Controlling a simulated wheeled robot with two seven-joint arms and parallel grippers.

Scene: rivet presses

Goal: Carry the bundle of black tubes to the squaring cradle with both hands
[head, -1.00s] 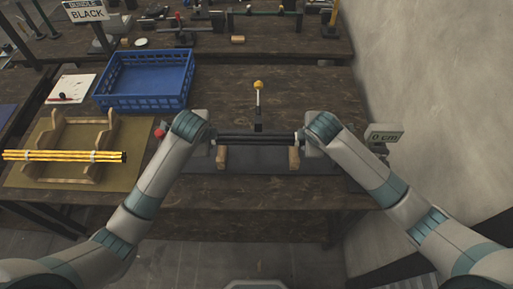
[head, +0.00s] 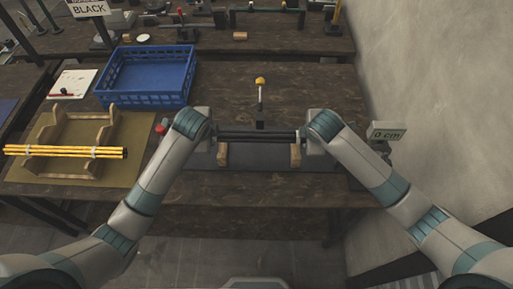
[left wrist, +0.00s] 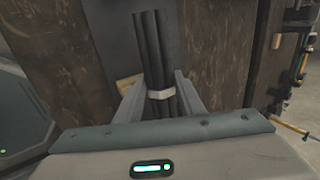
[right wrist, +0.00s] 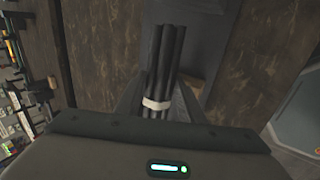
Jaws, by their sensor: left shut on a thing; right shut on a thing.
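The bundle of black tubes (head: 258,135) lies level across the picture between my two grippers. My left gripper (head: 217,135) is shut on its left end, and my right gripper (head: 302,136) is shut on its right end. A pale band shows around the tubes between the jaws in the left wrist view (left wrist: 160,94) and in the right wrist view (right wrist: 156,104). Two wooden supports, a left one (head: 222,156) and a right one (head: 295,156), show just in front of the tubes. I cannot tell whether the tubes touch them.
A yellow-knobbed lever (head: 260,82) stands behind the tubes. Yellow tubes (head: 65,151) rest on a wooden cradle (head: 104,128) at the left. A blue crate (head: 147,99) stands behind my left arm, and a wall (head: 430,80) bounds the right.

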